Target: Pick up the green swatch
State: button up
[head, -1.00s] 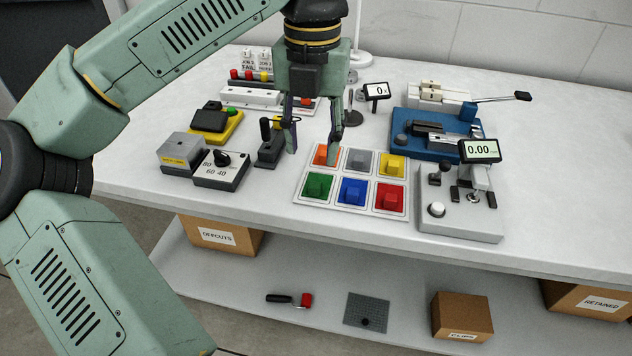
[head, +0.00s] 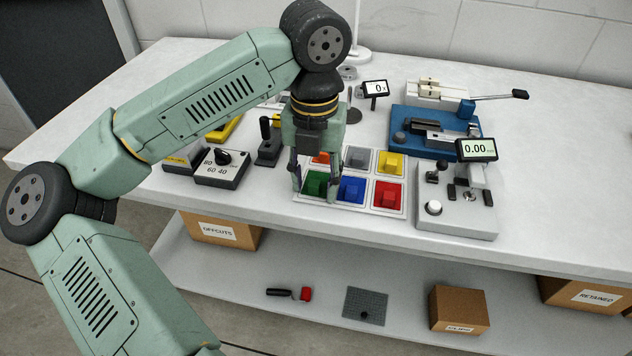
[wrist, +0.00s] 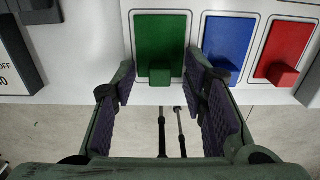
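The green swatch (head: 314,184) lies in the front-left cell of a white swatch board (head: 361,206) on the bench. In the wrist view the green swatch (wrist: 160,48) is a flat green plate with a small raised block near its front edge. My gripper (head: 316,194) is open above it in the head view, its fingers to the left and right of the green swatch. In the wrist view my gripper's fingers (wrist: 162,80) stand apart with nothing held between them. Whether the fingertips touch the board cannot be told.
The blue swatch (head: 351,190) is close to my right finger, with the red swatch (head: 388,195) beyond it. Orange, grey (head: 357,158) and yellow (head: 391,163) swatches are behind. A dial box (head: 221,168) stands left; a grey gauge stand (head: 455,215) stands right.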

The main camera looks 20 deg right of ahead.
jog(key=c, duration=0.8)
jog(key=shift+c, duration=0.2)
